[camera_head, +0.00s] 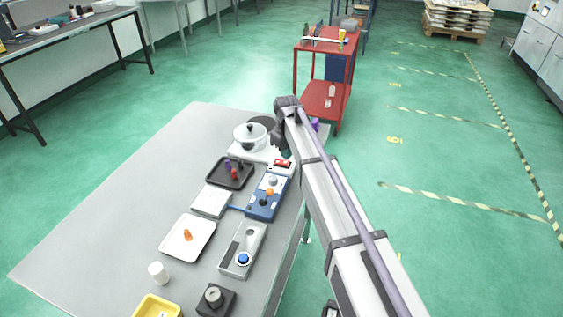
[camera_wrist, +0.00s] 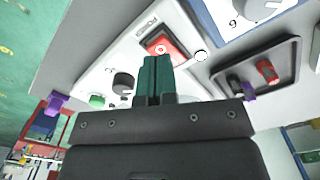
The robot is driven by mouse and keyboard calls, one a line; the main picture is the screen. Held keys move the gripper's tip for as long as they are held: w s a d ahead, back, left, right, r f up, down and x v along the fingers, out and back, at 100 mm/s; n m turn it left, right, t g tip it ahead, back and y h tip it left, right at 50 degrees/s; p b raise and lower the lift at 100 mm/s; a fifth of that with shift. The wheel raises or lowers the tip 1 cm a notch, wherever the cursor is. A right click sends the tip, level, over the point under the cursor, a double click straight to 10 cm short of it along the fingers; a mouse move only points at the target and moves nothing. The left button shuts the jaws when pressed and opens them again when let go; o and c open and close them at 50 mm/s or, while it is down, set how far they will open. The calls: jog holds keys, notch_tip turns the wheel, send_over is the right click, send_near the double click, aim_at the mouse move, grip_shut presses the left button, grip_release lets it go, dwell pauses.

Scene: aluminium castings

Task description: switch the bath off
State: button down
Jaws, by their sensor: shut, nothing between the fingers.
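The bath is a white unit with a lidded pot (camera_head: 250,137) at the table's far end. Its red switch (camera_head: 283,163) sits on the front panel near my arm. In the wrist view, the red switch (camera_wrist: 164,46) shows a white mark, set in a white panel (camera_wrist: 112,66). A black knob (camera_wrist: 123,82) and a green button (camera_wrist: 97,101) lie left of it. My gripper (camera_wrist: 156,60) is shut and empty, its green fingertips overlapping the switch's lower edge in the picture. I cannot tell whether they touch it. The switch's on or off position is unclear.
A dark tray (camera_head: 246,181) with red and purple pieces lies beside the bath, also in the wrist view (camera_wrist: 294,52). A blue box (camera_head: 262,211) with knobs stands in front. A red cart (camera_head: 314,88) is behind. The table's left side is clear.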

aim_at(286, 162)
jog(key=shift+f+b, duration=1.25)
dwell(0.8)
notch_tip(286, 162, up, 7)
jog(key=p, duration=0.7)
jog(key=shift+r, duration=0.1)
jog(key=s+d+m, duration=0.4)
jog(key=s+d, duration=0.7)
jog(key=s, duration=0.4)
jog(key=s+d+m, duration=0.5)
jog(key=s+d, duration=0.6)
jog(key=s, duration=0.4)
jog(key=shift+s, duration=0.25)
